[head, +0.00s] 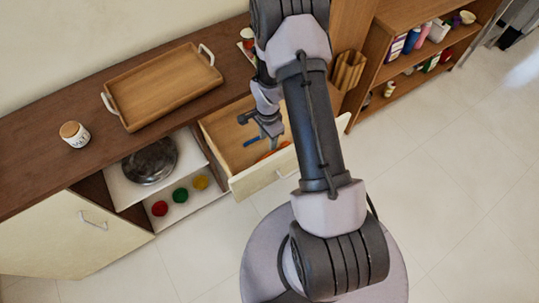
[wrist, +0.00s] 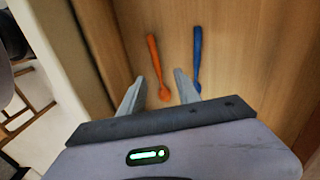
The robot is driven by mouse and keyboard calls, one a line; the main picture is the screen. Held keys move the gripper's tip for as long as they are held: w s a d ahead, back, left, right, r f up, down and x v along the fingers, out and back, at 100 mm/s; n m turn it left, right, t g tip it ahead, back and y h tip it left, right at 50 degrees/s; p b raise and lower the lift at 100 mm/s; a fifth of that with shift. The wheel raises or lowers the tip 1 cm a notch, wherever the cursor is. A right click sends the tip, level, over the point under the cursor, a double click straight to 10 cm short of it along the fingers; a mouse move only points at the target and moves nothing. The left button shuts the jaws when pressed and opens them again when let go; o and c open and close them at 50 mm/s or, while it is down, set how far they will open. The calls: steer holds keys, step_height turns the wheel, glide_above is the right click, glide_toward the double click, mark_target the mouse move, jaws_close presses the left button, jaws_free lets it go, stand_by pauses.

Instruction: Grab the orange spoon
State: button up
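The orange spoon (wrist: 155,62) lies in the open wooden drawer (head: 222,130). In the wrist view its lower end shows between my fingertips, and in the head view only a bit of orange (head: 266,155) shows, the rest hidden by my gripper and the drawer front. A blue utensil (wrist: 197,50) lies to its right in the wrist view, close to my right finger. My gripper (wrist: 160,88) is open above the drawer floor, its fingers apart on either side of the orange spoon's lower end. I cannot tell how high the fingertips are above it.
The drawer's pale front (head: 262,175) and side walls stand around my gripper. On the brown counter (head: 40,165) are a wooden tray (head: 165,85) and a jar (head: 75,134). A metal pot (head: 150,160) sits in a compartment to the left. Open shelves (head: 400,70) stand to the right.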

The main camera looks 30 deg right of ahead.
mark_target(270, 153)
step_height(270, 153, down, 3)
steer(key=shift+r, duration=0.15)
steer(key=f+b, duration=0.1)
steer(key=f, duration=0.2)
steer(key=f+b, duration=0.1)
steer(key=f, duration=0.1)
steer(key=shift+s+d+f+b, duration=0.2)
steer(key=shift+s+d+b, duration=0.05)
steer(key=shift+b, duration=0.1)
steer(key=shift+r, duration=0.15)
steer(key=shift+c, duration=1.1)
jaws_close()
